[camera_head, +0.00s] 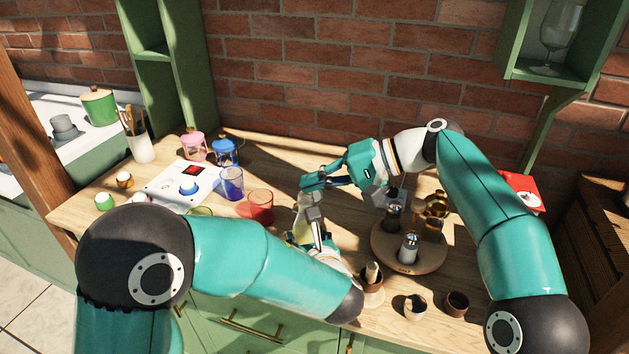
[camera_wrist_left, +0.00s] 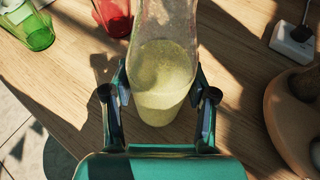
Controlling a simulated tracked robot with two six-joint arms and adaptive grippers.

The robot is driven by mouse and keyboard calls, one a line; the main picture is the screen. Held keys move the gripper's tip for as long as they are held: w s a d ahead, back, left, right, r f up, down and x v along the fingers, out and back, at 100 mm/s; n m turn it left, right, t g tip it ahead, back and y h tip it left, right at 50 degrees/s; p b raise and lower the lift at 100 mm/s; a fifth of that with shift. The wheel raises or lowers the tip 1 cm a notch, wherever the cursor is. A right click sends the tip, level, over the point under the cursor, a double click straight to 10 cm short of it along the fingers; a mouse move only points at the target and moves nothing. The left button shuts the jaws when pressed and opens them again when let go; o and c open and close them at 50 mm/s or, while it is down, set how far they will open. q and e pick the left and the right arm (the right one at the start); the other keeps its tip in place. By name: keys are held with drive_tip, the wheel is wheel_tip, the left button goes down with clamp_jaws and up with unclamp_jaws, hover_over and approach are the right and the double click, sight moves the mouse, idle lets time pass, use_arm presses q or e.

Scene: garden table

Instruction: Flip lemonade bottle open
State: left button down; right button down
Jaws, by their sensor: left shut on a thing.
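The lemonade bottle (camera_wrist_left: 163,72) is clear glass with cloudy yellow lemonade in it. It stands between the fingers of my left gripper (camera_wrist_left: 161,92), which is shut on its body. In the head view the bottle (camera_head: 302,224) is small and partly covered by my grippers; my left gripper (camera_head: 307,218) comes at it from below. My right gripper (camera_head: 311,183) is at the bottle's top, coming from the right. Its fingers overlap the bottle's neck, so I cannot tell whether they are open or touching. The bottle's stopper is hidden.
A red glass (camera_head: 261,207) and a blue glass (camera_head: 231,184) stand left of the bottle. A round wooden board (camera_head: 429,262) with shakers lies to the right. Small cups (camera_head: 415,306) stand at the front right. A white board (camera_head: 160,187) lies at the left.

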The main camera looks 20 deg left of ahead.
use_arm(q)
drive_tip(key=shift+c, duration=1.3)
unclamp_jaws()
